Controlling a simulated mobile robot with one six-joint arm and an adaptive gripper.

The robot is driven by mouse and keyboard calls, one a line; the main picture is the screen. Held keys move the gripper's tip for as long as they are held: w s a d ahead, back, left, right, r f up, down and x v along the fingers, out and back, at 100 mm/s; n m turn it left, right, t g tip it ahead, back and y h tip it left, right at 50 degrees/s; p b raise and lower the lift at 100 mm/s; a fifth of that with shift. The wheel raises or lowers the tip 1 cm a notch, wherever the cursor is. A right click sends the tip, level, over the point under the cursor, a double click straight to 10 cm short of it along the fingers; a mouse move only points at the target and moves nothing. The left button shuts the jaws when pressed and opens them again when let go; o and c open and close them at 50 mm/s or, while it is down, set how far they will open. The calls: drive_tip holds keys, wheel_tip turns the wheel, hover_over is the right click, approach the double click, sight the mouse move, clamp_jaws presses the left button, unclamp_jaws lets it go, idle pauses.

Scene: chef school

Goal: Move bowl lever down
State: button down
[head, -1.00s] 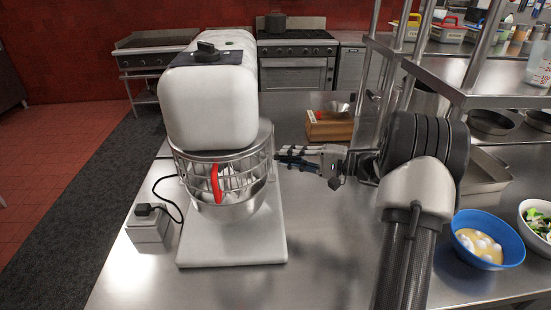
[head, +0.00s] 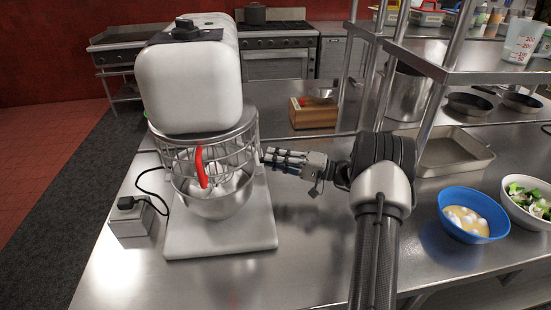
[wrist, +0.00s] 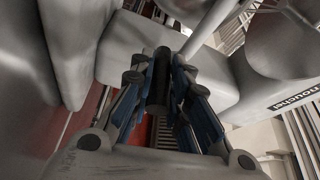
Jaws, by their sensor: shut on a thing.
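The mixer (head: 190,85) is a large pale stand mixer with a wire guard, a red handle (head: 201,167) and a steel bowl (head: 215,198) at the left of the head view. My gripper (head: 268,156) reaches in from the right, its fingertips close to the mixer's right side below the head. In the wrist view my gripper (wrist: 158,92) is shut on a black cylindrical grip, the bowl lever (wrist: 160,72), between its blue-sided fingers. In the head view the lever is hidden by the fingers or too small to make out.
A blue bowl (head: 473,195) and a vegetable bowl (head: 528,222) stand right of my arm. A wooden box (head: 313,113) is behind. The counter's front is clear.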

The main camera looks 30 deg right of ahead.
drive_tip(key=shift+w+d+r, duration=0.1)
drive_tip(key=c, duration=1.5)
unclamp_jaws()
drive_tip(key=shift+c, duration=0.2)
drive_tip(key=v, duration=1.2)
drive_tip(key=shift+f, duration=0.25)
